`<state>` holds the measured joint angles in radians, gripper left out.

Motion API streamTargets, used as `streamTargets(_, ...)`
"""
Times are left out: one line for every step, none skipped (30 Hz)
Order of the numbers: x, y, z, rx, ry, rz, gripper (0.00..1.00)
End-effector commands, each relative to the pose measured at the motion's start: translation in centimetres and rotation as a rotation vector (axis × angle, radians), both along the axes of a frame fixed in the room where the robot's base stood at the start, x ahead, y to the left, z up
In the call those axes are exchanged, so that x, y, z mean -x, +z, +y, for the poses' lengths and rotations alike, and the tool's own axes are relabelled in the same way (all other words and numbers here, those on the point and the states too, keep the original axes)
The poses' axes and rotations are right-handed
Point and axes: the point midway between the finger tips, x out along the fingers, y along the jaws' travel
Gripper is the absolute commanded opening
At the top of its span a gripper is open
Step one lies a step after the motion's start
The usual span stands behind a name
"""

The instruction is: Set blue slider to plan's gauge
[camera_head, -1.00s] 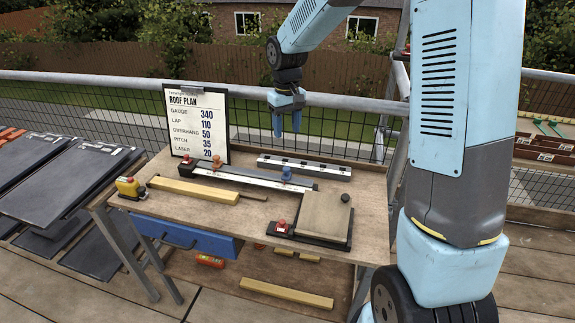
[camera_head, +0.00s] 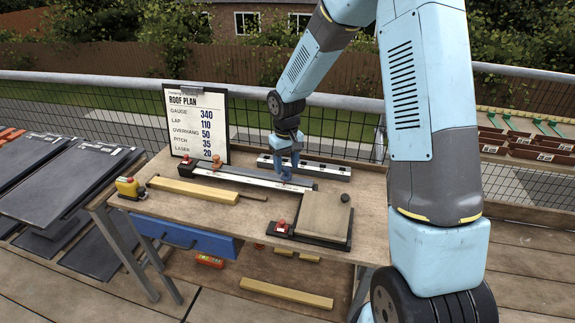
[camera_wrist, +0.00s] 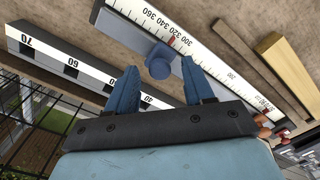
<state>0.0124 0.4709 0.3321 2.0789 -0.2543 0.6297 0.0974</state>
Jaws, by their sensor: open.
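The roof plan board (camera_head: 197,122) stands at the back left of the bench and reads GAUGE 340. The white gauge rule (camera_head: 240,177) lies in front of it; its scale (camera_wrist: 228,75) fills the upper right of the wrist view. In the head view, my gripper (camera_head: 287,165) largely hides the slider.
A second black-and-white rule (camera_head: 320,170) lies behind. An orange knob (camera_head: 217,161) sits at the gauge rule's left part. A yellow wood strip (camera_head: 193,191), a yellow tool (camera_head: 130,187) and a flat board (camera_head: 323,214) lie nearer the front.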

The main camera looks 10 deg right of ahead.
Motion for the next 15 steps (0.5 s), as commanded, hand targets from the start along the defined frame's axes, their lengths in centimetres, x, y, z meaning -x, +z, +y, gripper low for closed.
streamTargets(0.01, -0.31, 0.01, 0.0, 0.0, 0.0, 0.52)
streamTargets(0.01, -0.42, 0.01, 0.0, 0.0, 0.0, 0.52)
streamTargets(0.01, -0.52, 0.01, 0.0, 0.0, 0.0, 0.52)
streamTargets(0.02, -0.58, 0.01, 0.0, 0.0, 0.0, 0.52)
streamTargets(0.02, -0.61, 0.01, 0.0, 0.0, 0.0, 0.52)
streamTargets(0.02, -0.63, 0.01, 0.0, 0.0, 0.0, 0.52)
streamTargets(0.02, -0.64, 0.01, 0.0, 0.0, 0.0, 0.52)
streamTargets(0.02, -0.63, 0.01, 0.0, 0.0, 0.0, 0.52)
streamTargets(0.02, -0.63, 0.02, 0.0, 0.0, 0.0, 0.52)
streamTargets(0.02, -0.62, 0.02, 0.0, 0.0, 0.0, 0.52)
streamTargets(0.02, -0.62, 0.02, 0.0, 0.0, 0.0, 0.52)
streamTargets(0.03, -0.62, 0.03, 0.0, 0.0, 0.0, 0.51)
streamTargets(0.03, -0.62, 0.03, 0.0, 0.0, 0.0, 0.48)
streamTargets(0.03, -0.62, 0.04, 0.0, 0.0, 0.0, 0.46)
streamTargets(0.02, -0.61, 0.05, 0.0, 0.001, 0.0, 0.42)
